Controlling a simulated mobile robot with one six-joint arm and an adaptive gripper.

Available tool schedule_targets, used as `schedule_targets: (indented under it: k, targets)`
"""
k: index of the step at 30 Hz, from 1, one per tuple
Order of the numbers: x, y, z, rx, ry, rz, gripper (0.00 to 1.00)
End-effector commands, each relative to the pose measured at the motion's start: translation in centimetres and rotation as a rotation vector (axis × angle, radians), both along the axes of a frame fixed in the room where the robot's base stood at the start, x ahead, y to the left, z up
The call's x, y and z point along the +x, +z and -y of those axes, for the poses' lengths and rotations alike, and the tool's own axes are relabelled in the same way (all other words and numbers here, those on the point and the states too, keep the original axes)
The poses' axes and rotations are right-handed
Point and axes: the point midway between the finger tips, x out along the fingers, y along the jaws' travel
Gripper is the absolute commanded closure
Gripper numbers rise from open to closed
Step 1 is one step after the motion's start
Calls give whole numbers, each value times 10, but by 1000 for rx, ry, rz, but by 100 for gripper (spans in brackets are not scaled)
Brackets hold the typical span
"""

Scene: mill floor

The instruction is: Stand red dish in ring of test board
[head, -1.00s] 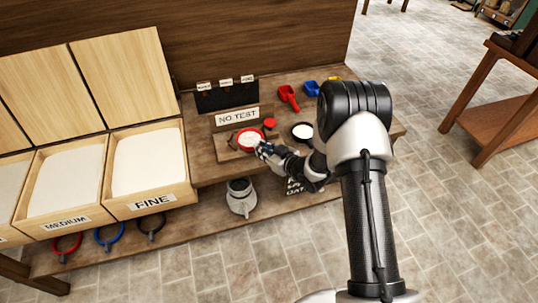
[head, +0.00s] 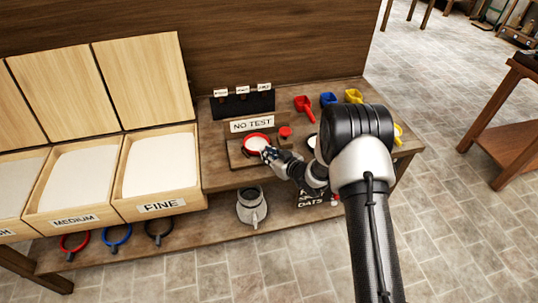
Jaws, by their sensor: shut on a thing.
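The red dish (head: 256,143) is a shallow round dish with a red rim and pale contents. It is over the wooden test board (head: 236,158), below the "NO TEST" sign (head: 251,125). My gripper (head: 267,154) is shut on the near right side of the dish's rim. The ring of the board is hidden under the dish, so I cannot tell whether the dish sits in it or is held just above. A small red round piece (head: 285,132) is on the board, right of the dish.
A black-rimmed dish (head: 312,141) is partly hidden behind my arm. Red (head: 303,104), blue (head: 328,99) and yellow (head: 354,96) scoops lie at the back right. The bin marked FINE (head: 161,207) stands left. A grey jug (head: 251,206) is on the lower shelf.

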Motion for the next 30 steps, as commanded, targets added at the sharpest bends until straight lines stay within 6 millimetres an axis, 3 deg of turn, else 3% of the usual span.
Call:
schedule_targets:
  k: [9, 10, 20, 30]
  targets:
    - [0, 1, 0, 1, 0, 1, 100]
    - [0, 1, 0, 1, 0, 1, 86]
    - [0, 1, 0, 1, 0, 1, 64]
    - [-2, 1, 1, 0, 0, -1, 64]
